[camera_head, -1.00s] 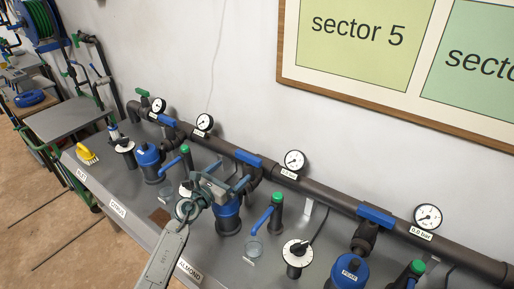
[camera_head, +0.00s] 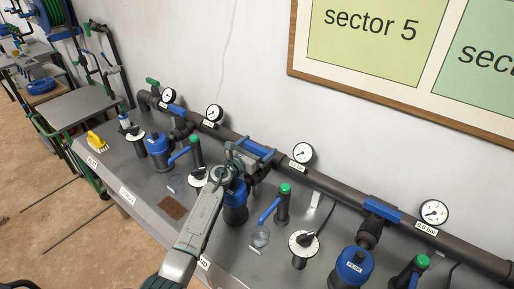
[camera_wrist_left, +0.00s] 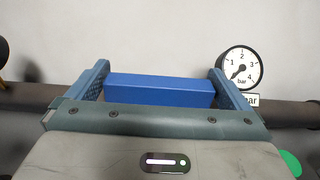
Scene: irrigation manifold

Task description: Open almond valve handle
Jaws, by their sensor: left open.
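The almond valve's blue handle (camera_head: 251,149) lies along the dark horizontal pipe, partly hidden by my gripper. In the left wrist view the blue handle (camera_wrist_left: 160,92) sits between my two fingers, lengthwise along the pipe. My left gripper (camera_head: 256,151) is open, with one finger at each end of the handle; I cannot tell whether either finger touches it. It also shows in the wrist view (camera_wrist_left: 162,85). A blue filter (camera_head: 235,205) stands below, partly covered by my arm. The ALMOND label on the bench edge is mostly hidden by my arm. My right gripper is not in view.
The grey bench (camera_head: 150,190) carries several blue filters, green-topped posts and dials. Another blue pipe handle (camera_head: 382,209) lies to the right. A pressure gauge (camera_head: 302,152) stands just right of my gripper. A yellow brush (camera_head: 97,141) lies at the bench's left end.

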